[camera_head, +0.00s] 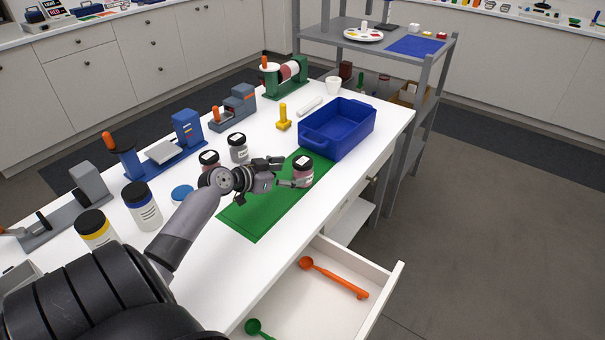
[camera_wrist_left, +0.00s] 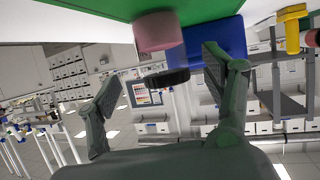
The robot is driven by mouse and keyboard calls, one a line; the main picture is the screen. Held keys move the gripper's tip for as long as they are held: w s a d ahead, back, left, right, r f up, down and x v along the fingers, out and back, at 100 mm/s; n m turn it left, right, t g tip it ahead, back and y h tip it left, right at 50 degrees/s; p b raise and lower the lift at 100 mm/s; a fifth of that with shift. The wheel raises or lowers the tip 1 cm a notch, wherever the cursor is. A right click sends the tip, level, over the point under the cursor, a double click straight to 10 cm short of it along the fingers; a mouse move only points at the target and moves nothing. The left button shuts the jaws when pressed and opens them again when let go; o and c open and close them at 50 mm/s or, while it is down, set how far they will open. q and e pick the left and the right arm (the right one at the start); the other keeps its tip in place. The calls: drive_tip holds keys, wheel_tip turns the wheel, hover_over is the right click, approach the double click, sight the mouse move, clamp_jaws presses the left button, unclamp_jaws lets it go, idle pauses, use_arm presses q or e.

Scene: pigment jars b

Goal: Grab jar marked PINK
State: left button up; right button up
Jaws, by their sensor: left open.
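A small jar with a dark lid and pinkish contents (camera_head: 303,174) stands on the green mat (camera_head: 250,222) near the table's front edge; its label is too small to read. In the left wrist view, which looks upside down, its pink body (camera_wrist_left: 157,31) and black lid (camera_wrist_left: 166,78) show between and beyond the fingers. My left gripper (camera_head: 284,171) is open, with its fingers pointing at the jar from the left. In the wrist view the gripper (camera_wrist_left: 163,72) shows its two fingers spread wide. Whether they touch the jar is unclear. My right gripper is not in view.
A reddish jar (camera_head: 209,158) and a grey jar (camera_head: 238,152) stand behind my left wrist. A blue bin (camera_head: 337,128) stands just beyond the mat. Larger jars (camera_head: 142,208) stand at left. An open drawer (camera_head: 388,290) with an orange scoop (camera_head: 333,277) juts out in front.

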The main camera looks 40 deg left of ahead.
sight(295, 170)
use_arm(q)
drive_tip(key=b+x, duration=0.1)
drive_tip(key=x, duration=0.3)
drive_tip(key=shift+w+a, duration=0.1)
drive_tip(key=shift+w, duration=0.3)
drive_tip(key=shift+r, duration=0.1)
drive_tip(key=shift+c, duration=0.4)
drive_tip(key=c, duration=1.2)
